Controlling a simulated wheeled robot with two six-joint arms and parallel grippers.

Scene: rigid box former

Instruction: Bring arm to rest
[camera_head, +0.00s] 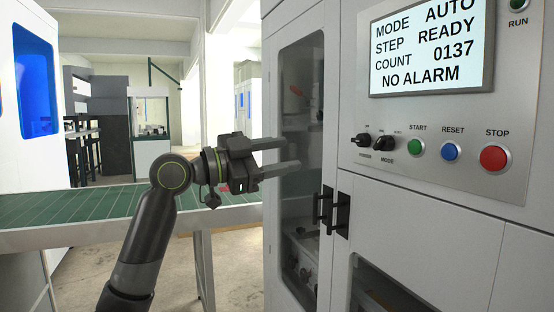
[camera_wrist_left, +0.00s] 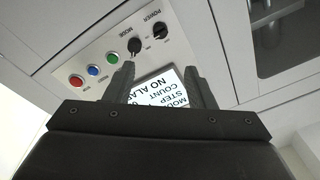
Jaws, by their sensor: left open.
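My left gripper (camera_head: 292,156) is raised in front of the machine's glass door, with its two fingers apart and nothing between them. Its arm comes up from the bottom left. In the left wrist view the two fingers (camera_wrist_left: 165,85) stand apart, with the panel behind them. The control panel (camera_head: 430,175) carries the power and mode knobs, the green start button (camera_head: 415,147), the blue reset button (camera_head: 450,152) and the red stop button (camera_head: 494,158). The screen (camera_head: 430,45) reads MODE AUTO, STEP READY, COUNT 0137, NO ALARM. My right gripper is not in view.
The machine's glass door (camera_head: 302,110) is closed, with black handles (camera_head: 333,212) right of the gripper. A green conveyor (camera_head: 75,205) runs behind my arm at left. A white machine with a blue window (camera_head: 33,82) stands far left. Open floor shows beneath the conveyor.

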